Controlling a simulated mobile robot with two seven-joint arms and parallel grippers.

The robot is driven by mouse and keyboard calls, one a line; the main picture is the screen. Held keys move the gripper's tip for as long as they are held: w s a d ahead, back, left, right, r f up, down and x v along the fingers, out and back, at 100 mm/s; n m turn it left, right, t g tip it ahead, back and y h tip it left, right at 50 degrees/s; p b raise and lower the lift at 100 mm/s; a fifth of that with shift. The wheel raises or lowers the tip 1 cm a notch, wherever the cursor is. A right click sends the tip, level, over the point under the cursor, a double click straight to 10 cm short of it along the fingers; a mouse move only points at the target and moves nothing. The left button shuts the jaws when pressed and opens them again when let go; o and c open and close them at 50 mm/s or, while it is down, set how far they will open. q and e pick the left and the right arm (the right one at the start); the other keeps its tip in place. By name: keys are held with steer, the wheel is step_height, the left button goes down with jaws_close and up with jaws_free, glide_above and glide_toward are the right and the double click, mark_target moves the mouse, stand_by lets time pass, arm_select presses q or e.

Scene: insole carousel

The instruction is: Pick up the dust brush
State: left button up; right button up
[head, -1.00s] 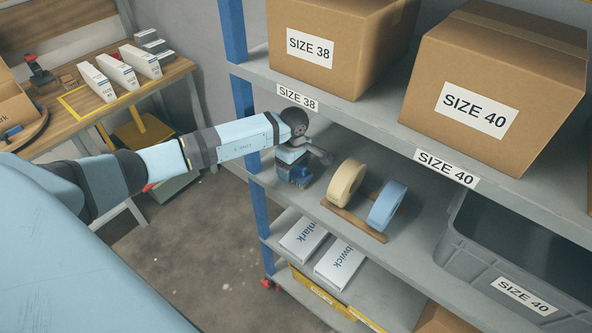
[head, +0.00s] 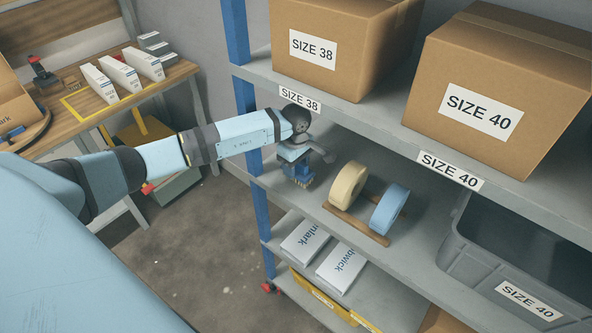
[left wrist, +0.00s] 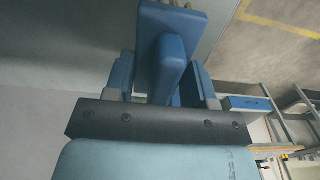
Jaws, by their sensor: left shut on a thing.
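The dust brush shows in the left wrist view as a blue block (left wrist: 166,58) with pale bristles at the top of the picture. It sits between the two blue fingers of my left gripper (left wrist: 160,82), which is shut on it. In the head view my left gripper (head: 297,170) points down at the left end of the middle shelf (head: 335,238). There the brush is small and mostly hidden by the gripper, and I cannot tell whether it touches the shelf. My right gripper is not in view.
A wooden holder with a cream roll (head: 346,186) and a blue roll (head: 390,209) stands just right of the gripper. A blue upright (head: 258,190) is close on the left. The upper shelf with cartons is overhead. A grey bin (head: 460,252) stands at right.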

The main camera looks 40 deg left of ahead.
arm_select(q)
steer(key=shift+s+a+r+b, duration=0.1)
steer(key=shift+s+r+b, duration=0.35)
steer(key=shift+r, duration=0.3)
steer(key=s+a+b, duration=0.1)
steer(key=s+b, duration=0.2)
steer(key=s, duration=1.4)
steer(key=shift+r, duration=0.1)
